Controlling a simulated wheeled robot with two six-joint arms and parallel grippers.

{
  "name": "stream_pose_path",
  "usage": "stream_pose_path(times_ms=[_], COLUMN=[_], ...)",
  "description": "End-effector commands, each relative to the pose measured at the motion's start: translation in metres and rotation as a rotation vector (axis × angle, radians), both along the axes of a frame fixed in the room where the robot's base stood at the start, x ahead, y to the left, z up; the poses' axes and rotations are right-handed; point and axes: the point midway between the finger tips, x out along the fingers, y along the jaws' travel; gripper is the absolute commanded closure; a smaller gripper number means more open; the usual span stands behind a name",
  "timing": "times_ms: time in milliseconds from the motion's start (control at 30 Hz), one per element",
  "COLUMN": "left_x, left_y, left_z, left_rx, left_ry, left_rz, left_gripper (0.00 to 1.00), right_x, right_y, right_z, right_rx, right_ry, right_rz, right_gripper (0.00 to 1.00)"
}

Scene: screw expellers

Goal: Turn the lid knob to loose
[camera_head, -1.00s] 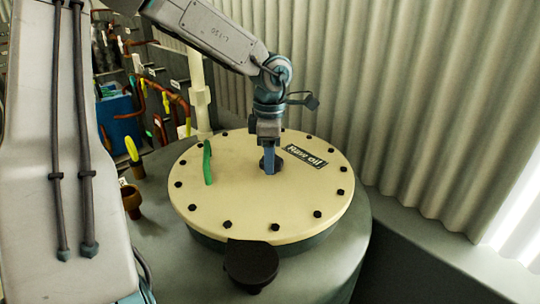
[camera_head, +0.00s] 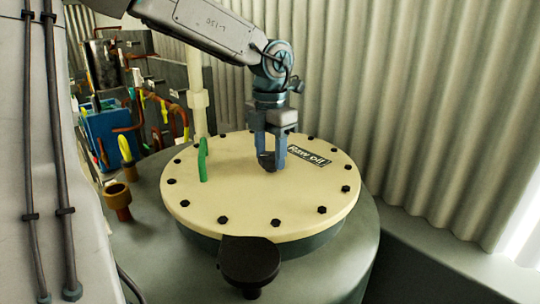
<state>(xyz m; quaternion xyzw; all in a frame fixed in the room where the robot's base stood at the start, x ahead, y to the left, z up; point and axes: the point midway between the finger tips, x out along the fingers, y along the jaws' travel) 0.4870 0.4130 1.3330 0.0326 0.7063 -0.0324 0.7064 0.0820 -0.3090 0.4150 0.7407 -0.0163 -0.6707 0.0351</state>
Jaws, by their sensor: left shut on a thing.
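The round cream lid (camera_head: 225,205) has dark bolts around its rim and a "Raw oil" label (camera_head: 309,156). It sits on top of a grey-green tank. The dark lid knob (camera_head: 267,164) is near the middle of the lid. My left gripper (camera_head: 270,158) points straight down over the lid, its two blue fingers on either side of the knob and shut on it. The fingers hide part of the knob. My right gripper is not in view.
A black round piece (camera_head: 249,262) juts out at the front. A brown fitting (camera_head: 118,200) is on the left. A cream pipe (camera_head: 197,100) rises behind. Corrugated wall (camera_head: 420,110) closes the back and right.

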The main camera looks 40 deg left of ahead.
Motion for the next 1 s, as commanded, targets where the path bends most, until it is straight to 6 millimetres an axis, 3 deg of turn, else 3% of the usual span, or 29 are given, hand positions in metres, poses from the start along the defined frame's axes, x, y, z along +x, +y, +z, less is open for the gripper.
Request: stream_pose_path(times_ms=[600, 1000], left_x=[0.000, 0.001], left_y=[-0.002, -0.003], left_z=[0.001, 0.000], left_rx=[0.000, 0.000], left_ry=[0.001, 0.000], left_rz=[0.558, 0.766], left_gripper=[0.75, 0.75], right_x=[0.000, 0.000], right_y=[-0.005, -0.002], right_z=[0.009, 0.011], right_rx=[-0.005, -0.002], right_ry=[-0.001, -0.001], right_rz=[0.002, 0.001], right_gripper=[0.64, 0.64])
